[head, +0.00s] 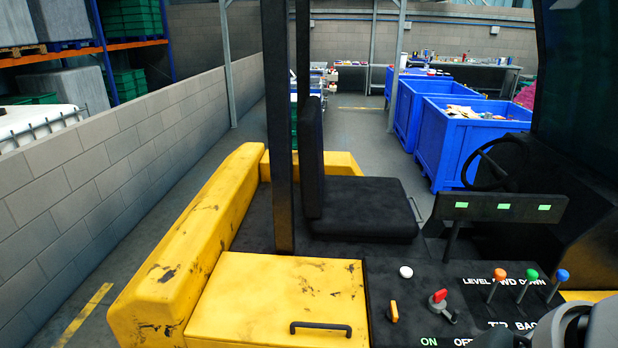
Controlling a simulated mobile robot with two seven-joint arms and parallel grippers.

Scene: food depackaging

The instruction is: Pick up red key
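The red key (438,302) is a small red-topped piece on the dark control panel of the yellow vehicle, beside the ON/OFF lettering. It appears seated in the panel, with a grey part below its red top. My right gripper (535,338) shows only in part at the bottom right edge, dark and grey, to the right of the key and apart from it. Its fingertips are not clear, so I cannot tell whether it is open. My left gripper is not in view.
A yellow switch (393,312) and a white button (406,272) sit left of the key. Orange (501,275), green (532,276) and blue (562,275) knobbed levers stand to its right. A black seat (365,205), post (280,130) and steering wheel (492,163) rise behind.

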